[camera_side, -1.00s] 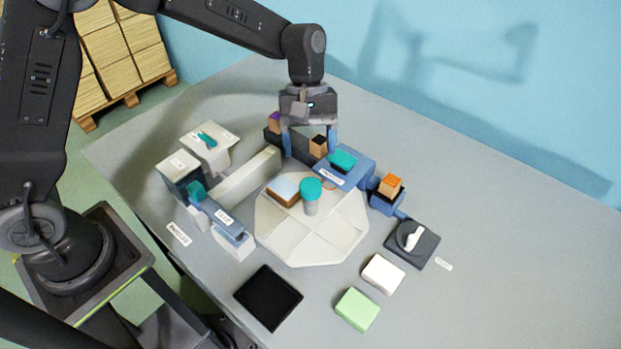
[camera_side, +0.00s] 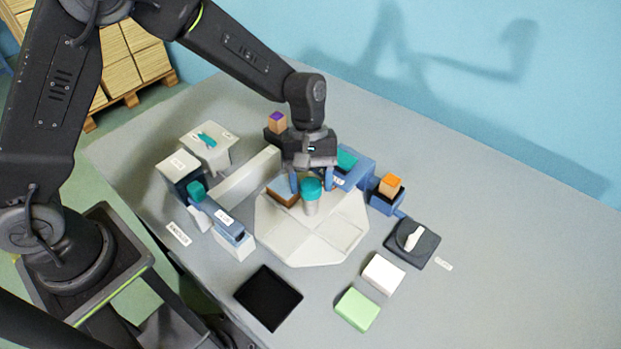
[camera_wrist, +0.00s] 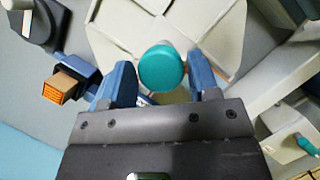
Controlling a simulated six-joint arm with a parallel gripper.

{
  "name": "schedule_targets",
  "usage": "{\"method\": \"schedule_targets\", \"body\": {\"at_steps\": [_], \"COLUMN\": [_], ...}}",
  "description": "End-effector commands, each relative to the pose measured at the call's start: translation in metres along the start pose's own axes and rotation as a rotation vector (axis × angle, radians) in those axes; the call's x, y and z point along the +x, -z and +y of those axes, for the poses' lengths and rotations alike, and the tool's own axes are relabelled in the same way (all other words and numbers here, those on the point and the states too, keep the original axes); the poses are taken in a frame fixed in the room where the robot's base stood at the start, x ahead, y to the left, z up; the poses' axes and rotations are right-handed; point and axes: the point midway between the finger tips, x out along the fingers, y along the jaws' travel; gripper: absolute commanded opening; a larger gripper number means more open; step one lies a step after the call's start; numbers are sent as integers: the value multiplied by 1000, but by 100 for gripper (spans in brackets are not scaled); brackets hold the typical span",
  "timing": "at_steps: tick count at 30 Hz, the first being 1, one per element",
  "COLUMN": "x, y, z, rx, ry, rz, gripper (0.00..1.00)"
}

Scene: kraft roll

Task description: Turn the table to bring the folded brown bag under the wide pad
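The pale eight-sided table (camera_side: 325,240) lies flat, with a teal-topped post (camera_side: 311,188) standing on it; the teal top (camera_wrist: 162,68) also shows in the wrist view. A brown block with a pale blue top (camera_side: 283,192), perhaps the folded bag, sits at the table's left back edge. My gripper (camera_side: 312,180) is low over the post. In the wrist view its blue fingers (camera_wrist: 162,85) are apart, on either side of the teal top, with gaps visible. I cannot tell which part is the wide pad; a blue station with a teal top (camera_side: 346,160) stands behind the table, partly hidden.
A blue holder carries an orange-topped block (camera_side: 390,185) at the right. A dark dial (camera_side: 412,243), a white block (camera_side: 383,273), a green block (camera_side: 357,309) and a black tray (camera_side: 268,298) lie in front. A blue-and-white station (camera_side: 232,232) stands left. The far right is clear.

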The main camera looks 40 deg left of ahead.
Motion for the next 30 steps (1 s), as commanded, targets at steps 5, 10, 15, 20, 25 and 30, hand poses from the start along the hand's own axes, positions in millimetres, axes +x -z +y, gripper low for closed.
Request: {"method": "schedule_targets", "body": {"at_steps": [5, 10, 15, 20, 25, 30], "x": [0, 0, -1, -1, -1, 0], "y": [0, 0, 0, 0, 0, 0], "z": [0, 0, 0, 0, 1, 1], "rx": [0, 0, 0, 2, 19, 62], "ry": [0, -1, -1, -1, 6, 26], "rz": [0, 0, 1, 1, 1, 2], "gripper": [38, 22, 6, 4, 4, 4]}}
